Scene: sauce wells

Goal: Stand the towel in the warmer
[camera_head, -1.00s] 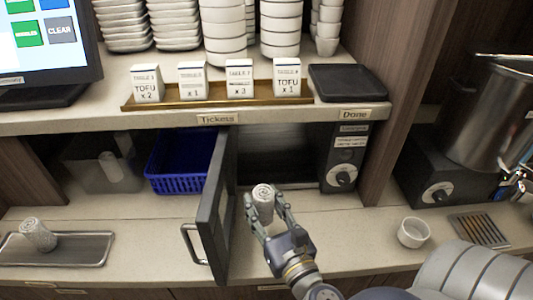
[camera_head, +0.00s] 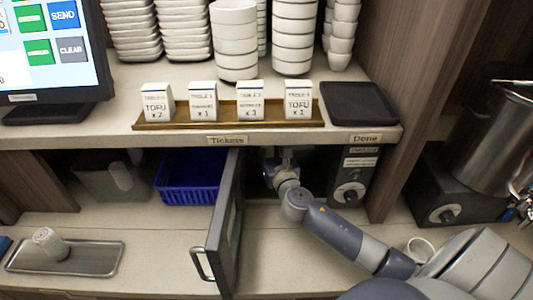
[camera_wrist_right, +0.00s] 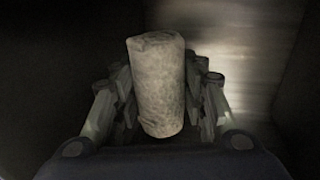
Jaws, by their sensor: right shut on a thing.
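The warmer (camera_head: 350,175) is the dark box under the shelf, with its door (camera_head: 228,228) swung open toward me on the left side. My right arm reaches into its opening; in the head view the right gripper is mostly hidden inside. In the right wrist view the right gripper (camera_wrist_right: 160,105) is shut on a rolled pale towel (camera_wrist_right: 157,85), which looks upright between the fingers in a dark space. What is under the towel is hidden. Another rolled towel (camera_head: 50,242) lies on a metal tray (camera_head: 98,258) at the left. My left gripper is not in view.
A blue basket (camera_head: 190,188) stands left of the door. A ticket rail (camera_head: 180,125) and black tray (camera_head: 358,103) are on the shelf above. A white cup (camera_head: 420,248) is beside my right arm. A metal pot (camera_head: 500,135) stands at right.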

